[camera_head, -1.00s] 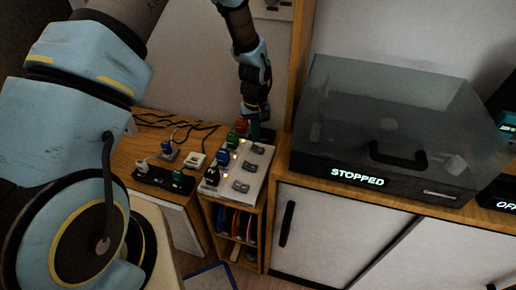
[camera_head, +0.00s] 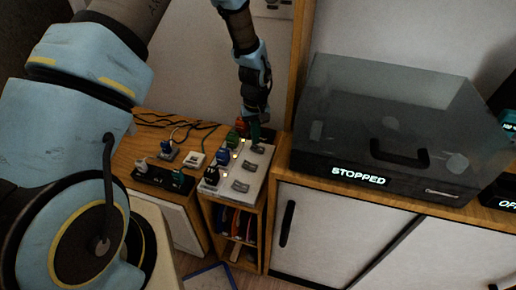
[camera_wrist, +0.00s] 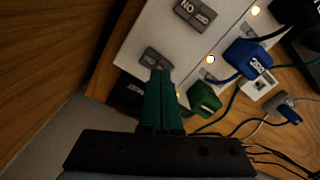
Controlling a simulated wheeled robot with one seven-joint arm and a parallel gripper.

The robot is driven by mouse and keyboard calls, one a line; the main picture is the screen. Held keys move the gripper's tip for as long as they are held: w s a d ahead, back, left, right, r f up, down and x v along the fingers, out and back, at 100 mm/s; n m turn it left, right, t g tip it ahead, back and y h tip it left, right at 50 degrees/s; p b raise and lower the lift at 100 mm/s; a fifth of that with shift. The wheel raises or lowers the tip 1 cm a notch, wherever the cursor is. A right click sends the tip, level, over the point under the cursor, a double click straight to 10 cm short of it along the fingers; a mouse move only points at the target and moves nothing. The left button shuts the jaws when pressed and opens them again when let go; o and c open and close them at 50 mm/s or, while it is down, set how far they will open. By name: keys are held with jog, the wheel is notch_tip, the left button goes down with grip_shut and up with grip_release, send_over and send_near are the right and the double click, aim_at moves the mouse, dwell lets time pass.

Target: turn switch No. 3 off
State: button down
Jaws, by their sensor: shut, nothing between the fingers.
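A pale switch panel (camera_head: 264,158) bears a row of grey rocker switches. One rocker (camera_head: 250,167) shows mid-panel, with another below it (camera_head: 241,187). My gripper (camera_head: 255,138) is shut and empty over the panel's far end. In the wrist view its green fingertips (camera_wrist: 159,74) are close to a grey rocker (camera_wrist: 154,58); I cannot tell whether they touch it. A further rocker (camera_wrist: 195,13) with ON-like lettering lies beyond. Lit lamps (camera_wrist: 210,59) sit beside the switches. I cannot read the switch numbers, so which one is No. 3 is unclear.
Coloured plugs line the panel's left side, including a blue one (camera_head: 223,156) and a black one (camera_head: 211,176). A green plug (camera_wrist: 204,100) is close to my fingers. A power strip (camera_head: 165,180) and cables lie left. A clear-lidded machine reading STOPPED (camera_head: 359,176) stands right.

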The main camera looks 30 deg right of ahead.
aim_at(255, 147)
jog(key=shift+f+b, duration=0.7)
jog(key=shift+f, duration=0.4)
dwell(0.4)
jog(key=shift+r, duration=0.15)
jog(key=shift+r+p, duration=2.4)
jog(key=shift+r, duration=1.05)
jog(key=w+a+r, duration=0.2)
jog(key=a+r, duration=0.5)
jog(key=a, duration=0.3)
jog(key=w+a+r, duration=0.1)
jog(key=a+r, duration=0.6)
jog(key=a, duration=0.3)
jog(key=s+a+r, duration=0.3)
jog(key=s+a, duration=0.1)
jog(key=a, duration=0.3)
jog(key=s+a+r+n+t, duration=0.1)
jog(key=s+a+r, duration=0.3)
jog(key=a, duration=0.3)
jog(key=shift+t, duration=0.3)
